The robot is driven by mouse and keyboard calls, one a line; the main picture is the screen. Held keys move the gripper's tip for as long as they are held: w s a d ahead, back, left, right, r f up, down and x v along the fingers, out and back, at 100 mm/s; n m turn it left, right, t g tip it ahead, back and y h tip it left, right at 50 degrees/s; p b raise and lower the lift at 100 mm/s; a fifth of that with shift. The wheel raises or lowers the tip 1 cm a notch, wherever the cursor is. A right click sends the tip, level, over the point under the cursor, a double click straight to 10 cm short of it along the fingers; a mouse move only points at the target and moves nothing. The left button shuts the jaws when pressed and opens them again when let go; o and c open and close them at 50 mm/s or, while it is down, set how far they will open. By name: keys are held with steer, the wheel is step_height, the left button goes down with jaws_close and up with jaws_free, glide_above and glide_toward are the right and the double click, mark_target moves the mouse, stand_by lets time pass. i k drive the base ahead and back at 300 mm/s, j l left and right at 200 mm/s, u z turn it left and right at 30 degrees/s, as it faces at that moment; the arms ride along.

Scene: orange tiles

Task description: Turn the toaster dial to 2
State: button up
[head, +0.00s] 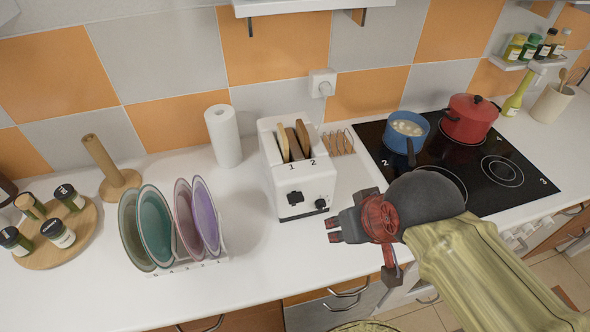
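The white toaster (285,183) stands on the counter near the wall, with slices of bread (284,143) sticking up from its slots, which are marked 1 and 2. Its front has a black dial (321,204) at the lower right and a dark lever (295,198) to the left of it. The dial's setting is too small to read. My gripper (336,230) is just below and right of the dial in the picture, and appears apart from it. Its reddish fingertips point left. Their opening is unclear from this angle, and nothing is seen held.
A plate rack (190,266) with several plates stands left of the toaster, and a paper roll (223,136) behind it. A black cooktop (500,160) with a blue pot (404,133) and red pot (470,118) lies right. The counter (262,262) before the toaster is clear.

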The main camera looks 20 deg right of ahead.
mark_target(320, 204)
steer(key=k+j, duration=0.2)
steer(key=j, duration=0.2)
steer(key=k+j, duration=0.15)
steer(key=j, duration=0.3)
steer(key=k+j+z, duration=0.1)
steer(key=j, duration=0.3)
steer(key=k+j, duration=0.25)
steer(key=j, duration=0.15)
